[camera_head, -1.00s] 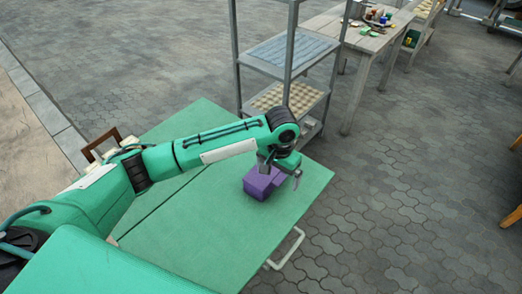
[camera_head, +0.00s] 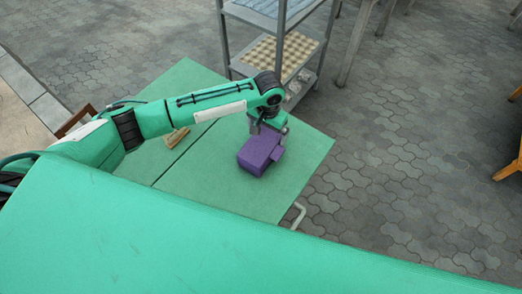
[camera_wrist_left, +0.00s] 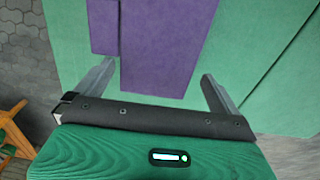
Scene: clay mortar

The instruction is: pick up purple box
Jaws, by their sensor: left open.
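The purple box (camera_head: 258,155) lies on the green table (camera_head: 210,195), near its right end. My left gripper (camera_head: 268,128) is at the box's far side in the head view, close above it. In the left wrist view the box (camera_wrist_left: 160,45) reaches between the two open fingers (camera_wrist_left: 155,88). The left finger is close to the box's edge, and a gap shows between the box and the right finger. Whether either finger touches the box I cannot tell. My right gripper is not in view.
A metal shelf rack (camera_head: 283,50) stands just behind the table. A small tan wooden piece (camera_head: 176,137) lies on the table under my left arm. A wooden frame (camera_head: 76,121) is at the table's left. Paved floor (camera_head: 410,150) is open on the right.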

